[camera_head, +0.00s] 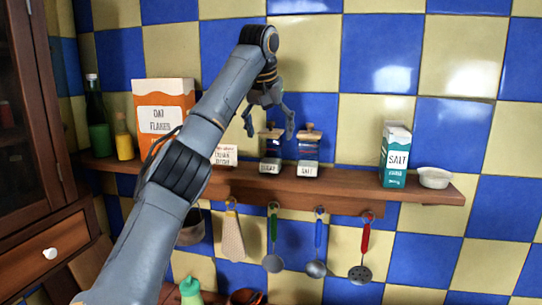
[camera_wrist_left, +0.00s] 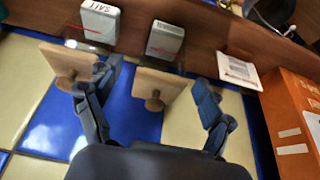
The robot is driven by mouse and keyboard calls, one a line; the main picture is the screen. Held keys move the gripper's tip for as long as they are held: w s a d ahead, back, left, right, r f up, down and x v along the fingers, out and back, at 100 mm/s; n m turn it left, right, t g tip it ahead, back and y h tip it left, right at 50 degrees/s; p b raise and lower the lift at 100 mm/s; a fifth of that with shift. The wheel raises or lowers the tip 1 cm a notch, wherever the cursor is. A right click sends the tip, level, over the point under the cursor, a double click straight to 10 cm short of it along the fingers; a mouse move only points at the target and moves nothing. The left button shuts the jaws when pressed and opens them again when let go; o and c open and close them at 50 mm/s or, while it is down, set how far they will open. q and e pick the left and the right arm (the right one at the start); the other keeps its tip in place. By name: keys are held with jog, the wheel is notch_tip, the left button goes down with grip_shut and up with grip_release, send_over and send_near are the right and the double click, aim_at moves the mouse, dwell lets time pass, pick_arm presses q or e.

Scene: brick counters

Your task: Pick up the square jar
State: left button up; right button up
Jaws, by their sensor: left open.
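Two square glass jars with wooden lids stand side by side on the wall shelf. The left one, the sugar jar (camera_head: 270,160), and the right one, the salt jar (camera_head: 308,157), have white labels. My left gripper (camera_head: 269,131) is open, fingers pointing down, just above the sugar jar. In the left wrist view, the open left gripper (camera_wrist_left: 152,88) has the sugar jar's lid (camera_wrist_left: 165,86) with its round knob between its fingers. The salt jar's lid (camera_wrist_left: 60,58) lies beside the left finger there. I cannot tell whether a finger touches a lid. My right gripper is not in view.
The wooden shelf (camera_head: 345,184) also holds an oat flakes box (camera_head: 162,100), a small white packet (camera_head: 226,156), bottles at the left, a teal salt carton (camera_head: 396,158) and a white bowl (camera_head: 434,178). Utensils hang below. The shelf is free between the salt jar and the carton.

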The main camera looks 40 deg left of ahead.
aim_at(271, 150)
pick_arm(q)
jog(key=x, duration=0.1)
jog(key=p+x, duration=0.1)
jog(key=shift+w+a+f, duration=0.25)
jog(key=shift+a+f, duration=0.05)
jog(key=p+x, duration=0.1)
jog(key=x, duration=0.2)
jog(key=shift+f, duration=0.15)
jog(key=shift+w+a+f, duration=0.15)
jog(key=shift+f, duration=0.1)
jog(key=shift+c, duration=0.9)
jog(key=c, duration=1.4)
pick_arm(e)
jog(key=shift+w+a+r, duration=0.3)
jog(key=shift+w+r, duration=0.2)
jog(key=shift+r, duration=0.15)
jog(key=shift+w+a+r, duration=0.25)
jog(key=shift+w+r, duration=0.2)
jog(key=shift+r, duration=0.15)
